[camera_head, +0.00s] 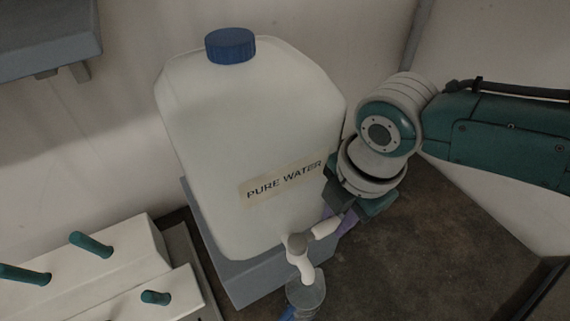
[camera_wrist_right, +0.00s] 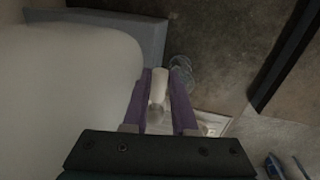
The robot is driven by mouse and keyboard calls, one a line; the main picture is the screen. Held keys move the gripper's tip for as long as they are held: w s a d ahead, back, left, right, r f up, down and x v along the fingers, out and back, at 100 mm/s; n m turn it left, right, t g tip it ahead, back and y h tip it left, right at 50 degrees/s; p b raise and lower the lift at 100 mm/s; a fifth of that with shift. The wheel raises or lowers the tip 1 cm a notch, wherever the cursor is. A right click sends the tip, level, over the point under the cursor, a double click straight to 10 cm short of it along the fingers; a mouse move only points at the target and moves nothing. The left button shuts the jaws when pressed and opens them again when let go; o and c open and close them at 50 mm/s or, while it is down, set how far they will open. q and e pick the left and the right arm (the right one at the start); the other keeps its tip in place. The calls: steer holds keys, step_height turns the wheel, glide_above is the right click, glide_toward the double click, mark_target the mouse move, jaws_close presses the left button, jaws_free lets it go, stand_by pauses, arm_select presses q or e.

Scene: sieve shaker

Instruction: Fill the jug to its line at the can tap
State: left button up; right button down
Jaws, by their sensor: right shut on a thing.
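The white water can (camera_head: 240,130) has a blue cap and a "PURE WATER" label. Its white tap (camera_head: 302,262) sticks out low at the front. A clear jug (camera_head: 306,294) is under the spout, cut off by the picture's lower edge; a clear vessel, likely the jug, also shows in the right wrist view (camera_wrist_right: 181,65). I cannot make out its line or water level. My right gripper (camera_head: 340,222) is beside the can, its purple fingers shut on the white tap part (camera_wrist_right: 158,88). My left gripper is not in view.
The can stands on a grey block (camera_head: 250,278). White blocks with green pegs (camera_head: 90,270) are at the lower left. A grey box (camera_head: 45,40) overhangs the upper left. Dark floor (camera_head: 440,260) to the right is clear.

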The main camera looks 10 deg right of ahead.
steer(key=shift+w+a, duration=0.1)
steer(key=shift+w, duration=0.05)
steer(key=c, duration=0.9)
jaws_free()
steer(key=shift+o, duration=1.4)
step_height(320, 180, up, 10)
steer(key=s+p, duration=0.1)
steer(key=shift+s+d+p, duration=0.3)
steer(key=shift+f, duration=0.1)
